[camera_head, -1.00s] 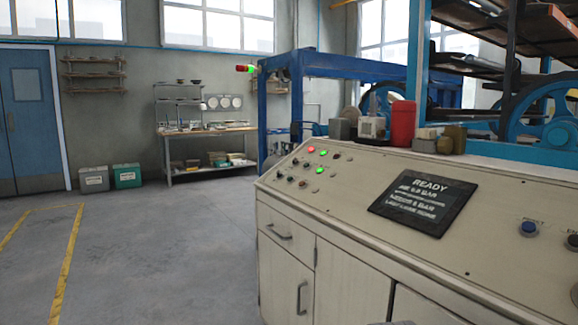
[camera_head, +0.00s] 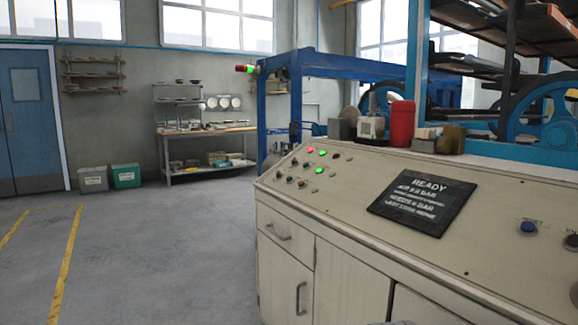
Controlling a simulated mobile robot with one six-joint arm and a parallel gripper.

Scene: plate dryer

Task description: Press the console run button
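The console (camera_head: 345,212) is a cream cabinet with a sloped top, filling the lower right of the head view. Its dark screen (camera_head: 423,202) reads READY above smaller lines of text. A blue button (camera_head: 528,228) with a small label sits right of the screen. A dark button (camera_head: 571,241) with a cut-off label is at the right edge. Two lit green lamps or buttons (camera_head: 319,170), a red one (camera_head: 309,149) and several dark controls are at the console's far left end. I cannot tell which control is the run button. My gripper is not in view.
Drawers and doors with handles (camera_head: 301,298) face the open floor (camera_head: 160,250) on the left. A red canister (camera_head: 402,124) and small items stand behind the console top. Blue machine framing (camera_head: 350,66) rises behind. A workbench (camera_head: 205,130) and two bins (camera_head: 126,176) are by the wall.

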